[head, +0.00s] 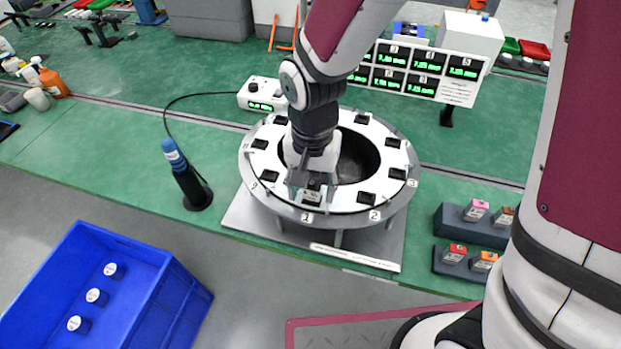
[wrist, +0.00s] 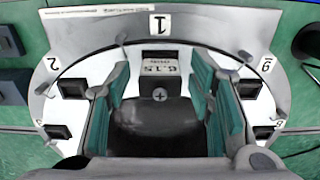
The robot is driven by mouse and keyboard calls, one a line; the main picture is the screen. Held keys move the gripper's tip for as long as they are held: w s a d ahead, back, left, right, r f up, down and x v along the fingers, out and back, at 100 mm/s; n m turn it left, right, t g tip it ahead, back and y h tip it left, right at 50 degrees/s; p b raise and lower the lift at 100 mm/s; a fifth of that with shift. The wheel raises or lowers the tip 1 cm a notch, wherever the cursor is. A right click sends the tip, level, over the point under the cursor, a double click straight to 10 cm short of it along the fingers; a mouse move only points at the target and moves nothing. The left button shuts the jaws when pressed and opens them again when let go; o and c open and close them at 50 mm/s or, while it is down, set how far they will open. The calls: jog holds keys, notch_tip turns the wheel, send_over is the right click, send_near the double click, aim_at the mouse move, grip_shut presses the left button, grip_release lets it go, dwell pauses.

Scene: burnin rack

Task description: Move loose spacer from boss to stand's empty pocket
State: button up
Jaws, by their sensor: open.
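My gripper (head: 309,184) is over the front of the round white ring stand (head: 262,163), at the position marked 1. In the wrist view my gripper (wrist: 161,88) is open, with green-padded fingers apart on both sides. A small block with a pale label reading about 6.15 (wrist: 160,63) stands between and just beyond the fingers, in line with the 1 plate. A dark surface with a cross-head screw lies nearer, between the fingers. I cannot tell which piece is the loose spacer, or which is the boss. No empty pocket can be told apart for sure.
Black sockets (head: 367,199) sit around the ring, which has a dark open centre. Dark holders (head: 470,262) with colour-topped pieces stand at right. A blue-topped tool in a black holder (head: 190,185) stands left. A blue crate (head: 150,262) is at front left. Display panel (head: 420,70) behind.

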aim_at(312, 182)
jog(key=shift+c, duration=0.5)
grip_shut()
jog(key=shift+r+p, duration=2.1)
jog(key=shift+r, duration=0.9)
